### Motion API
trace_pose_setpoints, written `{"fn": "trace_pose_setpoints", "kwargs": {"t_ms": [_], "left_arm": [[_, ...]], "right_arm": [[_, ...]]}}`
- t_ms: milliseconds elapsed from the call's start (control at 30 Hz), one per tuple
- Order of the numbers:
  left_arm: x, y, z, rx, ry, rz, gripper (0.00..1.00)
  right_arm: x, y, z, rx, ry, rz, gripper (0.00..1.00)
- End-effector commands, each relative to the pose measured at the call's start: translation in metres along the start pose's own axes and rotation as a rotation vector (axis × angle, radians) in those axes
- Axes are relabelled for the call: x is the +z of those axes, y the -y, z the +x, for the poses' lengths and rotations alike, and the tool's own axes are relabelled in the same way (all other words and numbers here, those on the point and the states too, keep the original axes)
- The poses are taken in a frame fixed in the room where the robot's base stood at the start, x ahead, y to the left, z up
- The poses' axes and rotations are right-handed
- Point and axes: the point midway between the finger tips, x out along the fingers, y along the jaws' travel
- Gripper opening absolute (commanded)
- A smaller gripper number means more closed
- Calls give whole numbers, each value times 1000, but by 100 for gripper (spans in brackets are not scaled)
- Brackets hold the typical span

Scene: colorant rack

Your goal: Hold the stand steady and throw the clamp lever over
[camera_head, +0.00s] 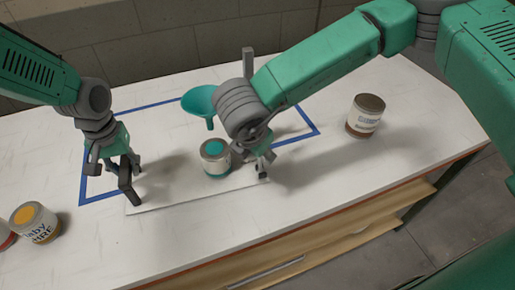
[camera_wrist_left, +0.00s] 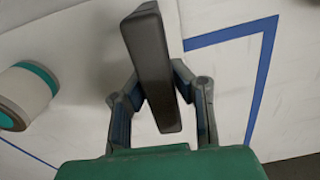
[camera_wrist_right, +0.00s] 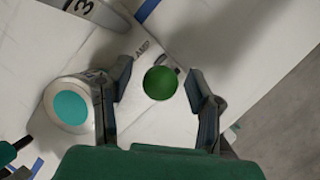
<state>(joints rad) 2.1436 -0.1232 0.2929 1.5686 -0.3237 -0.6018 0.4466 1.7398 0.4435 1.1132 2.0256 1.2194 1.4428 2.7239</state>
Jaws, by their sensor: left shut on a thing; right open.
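The stand has a white base plate (camera_head: 160,205) on the bench, with a grey upright post (camera_head: 248,62) behind and a teal funnel (camera_head: 202,101). My left gripper (camera_head: 122,170) is shut on a dark bar (camera_head: 130,190) at the plate's left end; the bar also shows between its fingers in the left wrist view (camera_wrist_left: 152,70). My right gripper (camera_head: 262,160) is over the plate's right end, partly hidden by its own arm. In the right wrist view it is open, its fingers on either side of a green ball knob (camera_wrist_right: 160,83). The rest of the lever is hidden.
A can with a teal top (camera_head: 214,157) stands on the plate, close left of my right gripper. Another can (camera_head: 365,115) stands at the right, and a yellow-topped can (camera_head: 35,222) at the left front. Blue tape (camera_head: 83,180) outlines the stand's area.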

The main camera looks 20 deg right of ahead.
Motion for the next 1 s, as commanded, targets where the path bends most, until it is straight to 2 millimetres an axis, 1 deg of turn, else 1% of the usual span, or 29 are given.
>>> {"fn": "trace_pose_setpoints", "kwargs": {"t_ms": [67,100,200,567,767,1000], "left_arm": [[0,0,-1,1,-1,0,0],[0,0,-1,1,-1,0,0],[0,0,-1,1,-1,0,0],[0,0,0,1,-2,1,0],[0,0,0,0,-1,1,0],[0,0,0,0,-1,1,0]], "right_arm": [[0,0,0,0,0,0,47],[0,0,0,0,0,0,33],[0,0,0,0,0,0,0],[3,2,1,13,-25,13,0],[11,7,3,60,-107,50,0],[23,16,9,149,-259,113,0]]}}
